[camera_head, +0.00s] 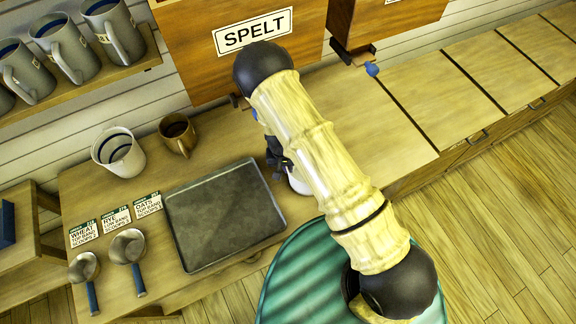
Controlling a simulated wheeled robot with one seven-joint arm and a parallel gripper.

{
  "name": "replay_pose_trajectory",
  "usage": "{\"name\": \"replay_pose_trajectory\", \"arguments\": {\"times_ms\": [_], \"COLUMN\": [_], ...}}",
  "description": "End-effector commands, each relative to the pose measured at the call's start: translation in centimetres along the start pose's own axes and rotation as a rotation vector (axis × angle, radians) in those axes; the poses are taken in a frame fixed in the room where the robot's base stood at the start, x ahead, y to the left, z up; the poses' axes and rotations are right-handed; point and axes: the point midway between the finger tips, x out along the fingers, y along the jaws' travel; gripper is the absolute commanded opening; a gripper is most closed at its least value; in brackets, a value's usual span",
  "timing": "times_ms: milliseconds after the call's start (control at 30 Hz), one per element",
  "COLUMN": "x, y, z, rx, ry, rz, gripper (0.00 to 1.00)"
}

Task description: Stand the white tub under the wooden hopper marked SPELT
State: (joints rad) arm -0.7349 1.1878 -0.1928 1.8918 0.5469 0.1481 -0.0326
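The wooden hopper marked SPELT (190,45) hangs on the wall at the top centre, above the back of the wooden bench (215,130). A white tub (125,160) with blue rings inside stands upright on the bench at the left. A second white rounded thing (299,184) shows only at its edge beside my arm, right of the dark tray; I cannot tell whether it is another tub. My gripper (277,158) is mostly hidden behind my arm, near that white thing. I cannot see its fingertips clearly, or whether it touches or holds anything.
A brown mug (178,134) stands right of the tub. A dark flat tray (226,215) fills the bench front. Labelled cards (115,220) and two scoops (128,247) lie left. Grey jugs (68,47) stand on a shelf. Another hopper (385,18) hangs right; cabinets continue beyond.

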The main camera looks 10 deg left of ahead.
Motion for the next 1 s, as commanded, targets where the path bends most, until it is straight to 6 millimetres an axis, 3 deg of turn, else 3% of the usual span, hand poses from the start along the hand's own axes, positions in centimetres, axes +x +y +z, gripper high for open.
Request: {"name": "replay_pose_trajectory", "arguments": {"times_ms": [167,300,733,1000], "x": [0.3,0.3,-0.2,-3.0], "y": [0.0,0.0,0.0,-0.1], "z": [0.0,0.0,0.0,-0.1], "rx": [0.000,0.000,0.000,-0.002], "ry": [0.000,0.000,0.001,0.002], "rz": [0.000,0.001,0.000,-0.001], "gripper": [0.00,0.26,0.26,0.26]}}
